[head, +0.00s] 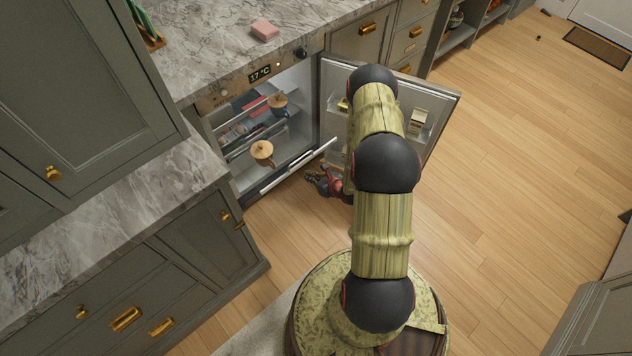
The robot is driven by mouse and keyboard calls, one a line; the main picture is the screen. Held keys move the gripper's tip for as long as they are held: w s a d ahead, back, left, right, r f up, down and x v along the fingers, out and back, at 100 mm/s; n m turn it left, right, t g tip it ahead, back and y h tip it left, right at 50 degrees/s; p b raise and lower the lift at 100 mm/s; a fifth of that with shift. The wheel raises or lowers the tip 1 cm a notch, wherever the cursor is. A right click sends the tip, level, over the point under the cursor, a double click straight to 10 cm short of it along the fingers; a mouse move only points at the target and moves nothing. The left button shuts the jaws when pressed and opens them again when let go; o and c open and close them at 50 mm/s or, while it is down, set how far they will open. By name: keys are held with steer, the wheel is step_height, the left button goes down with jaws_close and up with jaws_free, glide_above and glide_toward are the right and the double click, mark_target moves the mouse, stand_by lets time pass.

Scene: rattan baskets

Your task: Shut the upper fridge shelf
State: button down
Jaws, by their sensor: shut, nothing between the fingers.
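The fridge (216,160) is built in under the marble counter, and its door (437,104) stands open to the right. Inside are glass shelves with light edges; the upper shelf's edge (256,141) crosses the middle of the opening. Another long bright shelf edge (298,166) lies lower and farther out, towards the door. I cannot tell how far each shelf is pulled out. My gripper (311,177) is shut and empty, low in front of the fridge, just below the right part of the long bright edge. My arm hides part of the door.
Two wooden-topped items, an upper one (278,101) and a lower one (262,150), stand at the shelves. A pink block (265,30) lies on the counter (205,45). Grey cabinets (130,290) flank the fridge at left. Wooden floor (530,150) is clear at right.

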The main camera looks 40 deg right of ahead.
mark_target(295, 166)
steer(key=shift+w+a+f+b, duration=0.1)
steer(key=shift+w+b, duration=0.65)
steer(key=shift+w, duration=1.9)
